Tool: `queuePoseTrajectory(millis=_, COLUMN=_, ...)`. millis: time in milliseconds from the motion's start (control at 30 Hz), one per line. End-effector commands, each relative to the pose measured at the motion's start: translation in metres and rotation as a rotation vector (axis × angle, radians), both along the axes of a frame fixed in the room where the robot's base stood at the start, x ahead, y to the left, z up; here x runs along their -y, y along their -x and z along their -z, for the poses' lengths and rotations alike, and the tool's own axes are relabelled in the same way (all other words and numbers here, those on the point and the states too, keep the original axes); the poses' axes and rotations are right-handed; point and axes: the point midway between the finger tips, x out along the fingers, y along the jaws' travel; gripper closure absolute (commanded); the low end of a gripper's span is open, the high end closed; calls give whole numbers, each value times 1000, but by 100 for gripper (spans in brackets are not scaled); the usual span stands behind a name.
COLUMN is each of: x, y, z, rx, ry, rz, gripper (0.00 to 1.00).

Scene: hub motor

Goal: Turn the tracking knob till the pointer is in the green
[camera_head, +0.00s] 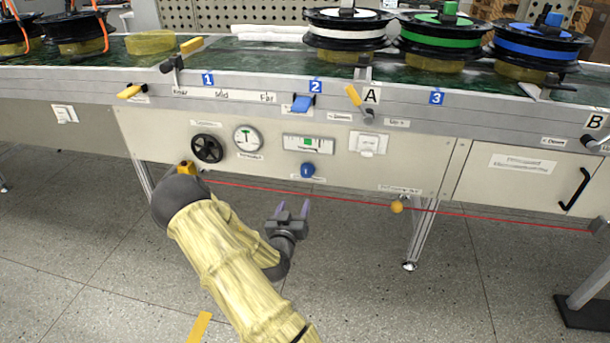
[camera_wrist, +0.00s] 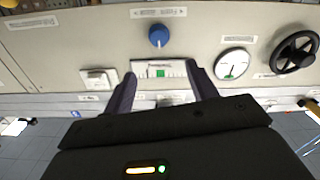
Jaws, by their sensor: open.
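A round blue knob (camera_head: 307,170) sits on the grey front panel, under a white strip gauge (camera_head: 290,142) with a green patch near its middle. The knob (camera_wrist: 158,36) and the gauge (camera_wrist: 146,70) also show in the wrist view, which is upside down. The label text is too small to read, and I cannot tell where the gauge's pointer stands. My gripper (camera_head: 292,211) is open and empty, below and slightly left of the knob, apart from it. In the wrist view my two fingers (camera_wrist: 161,90) stand either side of the gauge in the picture.
A black handwheel (camera_head: 207,148) and a round dial (camera_head: 248,138) are on the panel left of the gauge. A white switch plate (camera_head: 368,143) is to its right. A red cord (camera_head: 350,203) runs along below the panel. Open floor lies in front.

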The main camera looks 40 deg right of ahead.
Motion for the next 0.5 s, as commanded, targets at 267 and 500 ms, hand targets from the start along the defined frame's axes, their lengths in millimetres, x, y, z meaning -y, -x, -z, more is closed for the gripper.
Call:
queuePoseTrajectory(millis=267, x=27, y=-21, z=2, rx=5, ry=1, rz=3, gripper=43)
queuePoseTrajectory(millis=500, x=58, y=-49, z=3, rx=3, ry=0, rz=2, gripper=43)
